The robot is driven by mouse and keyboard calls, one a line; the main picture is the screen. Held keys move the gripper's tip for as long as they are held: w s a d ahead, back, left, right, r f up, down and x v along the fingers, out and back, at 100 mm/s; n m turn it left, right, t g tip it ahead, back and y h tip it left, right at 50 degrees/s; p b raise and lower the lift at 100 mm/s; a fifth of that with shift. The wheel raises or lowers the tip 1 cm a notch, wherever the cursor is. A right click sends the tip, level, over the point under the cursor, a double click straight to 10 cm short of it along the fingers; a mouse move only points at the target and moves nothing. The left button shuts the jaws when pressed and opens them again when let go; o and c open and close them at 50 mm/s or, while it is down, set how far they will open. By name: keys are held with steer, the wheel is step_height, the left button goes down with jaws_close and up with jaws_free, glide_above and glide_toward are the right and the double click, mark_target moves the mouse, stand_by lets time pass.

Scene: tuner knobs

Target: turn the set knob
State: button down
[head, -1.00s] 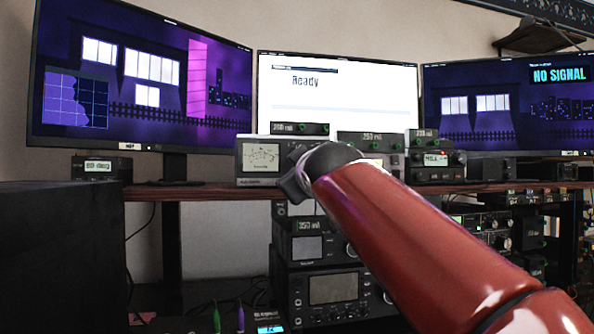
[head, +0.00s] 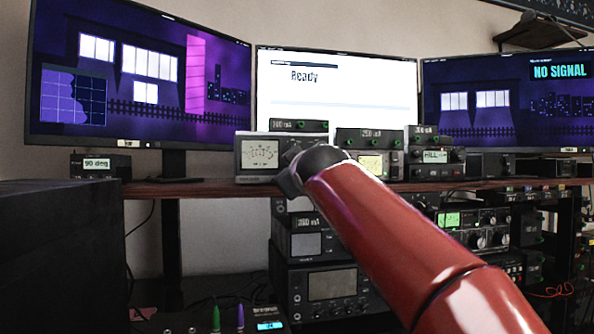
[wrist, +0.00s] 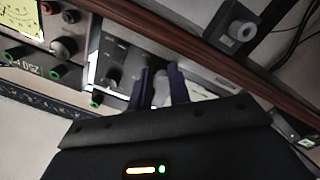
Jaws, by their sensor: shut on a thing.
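My gripper (wrist: 160,76) shows in the wrist view with its two dark purple fingers against the front of a metal-faced unit. The fingers are shut on a small grey knob (wrist: 160,90), which is partly hidden between them. I cannot read a label that names this knob. In the head view my red arm reaches to the shelf, and its dark wrist covers the gripper and the knob. The meter unit (head: 258,155) with a white dial stands just left of my wrist. Its right part is hidden.
Other units stand close on the right, including one with a yellowish dial (head: 370,163) and one reading HILL (head: 436,157). A small display (head: 97,163) at left reads 90 deg. The wooden shelf edge (head: 210,186) runs below. A dark box (head: 60,250) fills the lower left.

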steer(key=shift+m, duration=3.7)
steer(key=c, duration=1.3)
jaws_free()
